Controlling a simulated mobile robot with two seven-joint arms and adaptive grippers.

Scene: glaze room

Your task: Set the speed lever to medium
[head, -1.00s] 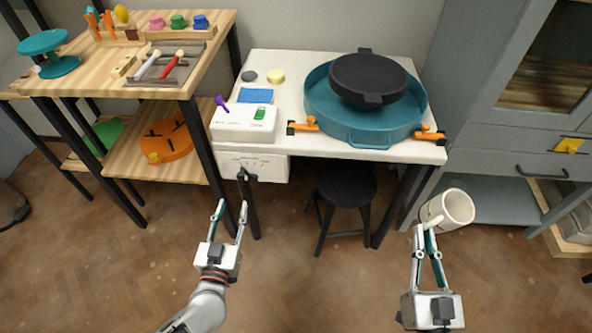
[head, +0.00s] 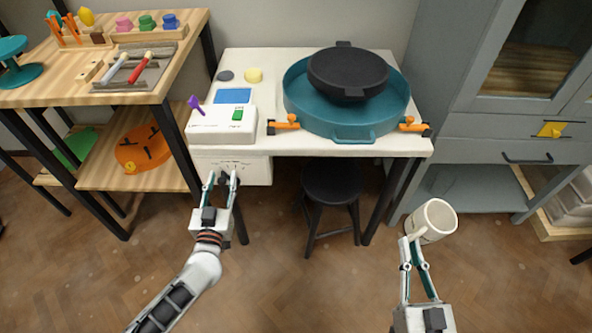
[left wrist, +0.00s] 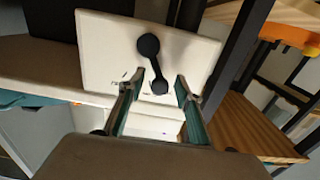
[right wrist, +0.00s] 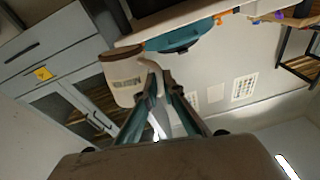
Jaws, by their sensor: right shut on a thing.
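A black lever with rounded ends is on the white front panel (head: 258,172) under the table top. In the left wrist view the lever (left wrist: 152,66) lies slightly slanted on the panel (left wrist: 108,52), beside small printed marks too blurred to read. My left gripper (head: 222,179) is open in front of it. In the left wrist view the lever's lower knob shows between the open fingers (left wrist: 161,84), with gaps visible. My right gripper (head: 411,243) is shut on the handle of a cream mug (head: 437,219), held tilted in the air. The mug also shows in the right wrist view (right wrist: 126,80).
A white box with a purple lever (head: 195,104) and green switch (head: 238,114) stands on the white table (head: 265,98). A teal basin (head: 300,101) holds a black round piece (head: 346,73). A black stool (head: 331,182) stands below. A wooden shelf is left, a grey cabinet right.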

